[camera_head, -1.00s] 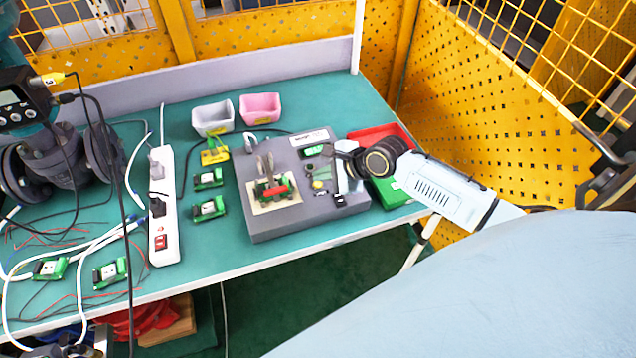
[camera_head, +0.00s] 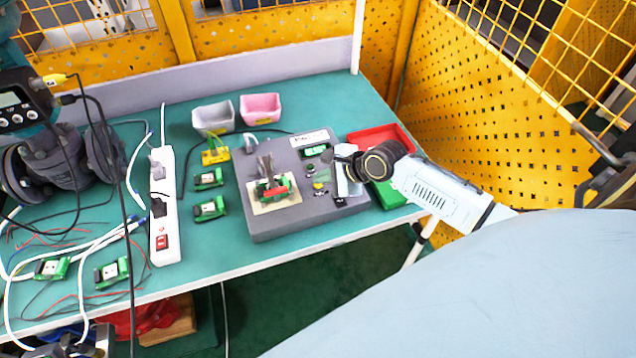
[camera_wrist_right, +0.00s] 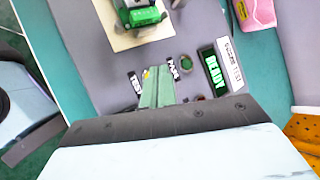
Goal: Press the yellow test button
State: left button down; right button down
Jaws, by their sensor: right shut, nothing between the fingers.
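The yellow test button (camera_wrist_right: 147,74) shows as a small yellow spot beside its white TEST label in the right wrist view. In the head view it is a small yellow spot (camera_head: 318,186) on the grey test box (camera_head: 285,222). My right gripper (camera_wrist_right: 158,72) is shut and empty, with its tips pointing down at the panel right beside the button and partly covering it. It also shows in the head view (camera_head: 325,176). I cannot tell whether the tips touch the button. A lit display (camera_wrist_right: 214,73) reads READY. My left gripper is not clearly seen.
A green round button (camera_wrist_right: 186,63) sits close to the right fingertips. A green board with a red part (camera_head: 276,191) is fixed on the box. A red bin (camera_head: 378,137) and a green bin (camera_head: 390,195) stand close by my right wrist. A power strip (camera_head: 164,220) lies left.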

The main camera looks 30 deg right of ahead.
aim_at(322, 189)
jog(key=shift+f, duration=0.4)
dwell(0.6)
jog(key=shift+r+p, duration=0.85)
jog(key=shift+p, duration=0.45)
notch_tip(322, 189, up, 5)
jog(key=p, duration=0.6)
